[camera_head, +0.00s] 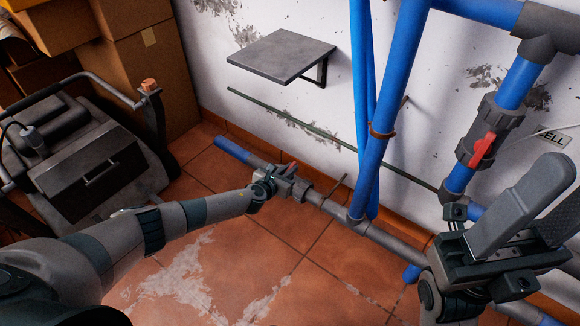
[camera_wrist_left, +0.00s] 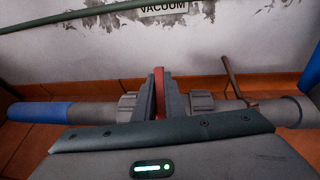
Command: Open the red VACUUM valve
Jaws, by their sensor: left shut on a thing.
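The red VACUUM valve handle (camera_wrist_left: 159,88) sits on a grey valve body in a low pipe along the wall. In the left wrist view the handle points across the pipe. The word VACUUM (camera_wrist_left: 163,8) is printed on the wall above it. My left gripper (camera_wrist_left: 160,98) is shut on the handle, with a grey finger on each side. In the head view the handle (camera_head: 292,168) shows as a small red tip at my left gripper (camera_head: 284,180). My right gripper (camera_head: 545,218) is at the right, open and empty, with its two fingers apart.
Another red-handled valve (camera_head: 482,150) is on a blue pipe at the right, beside a sign ending in ELL (camera_head: 553,139). Blue upright pipes (camera_head: 380,150) stand right of the left gripper. A wall shelf (camera_head: 281,55), a dark cart (camera_head: 90,160) and cardboard boxes (camera_head: 145,60) are at the back.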

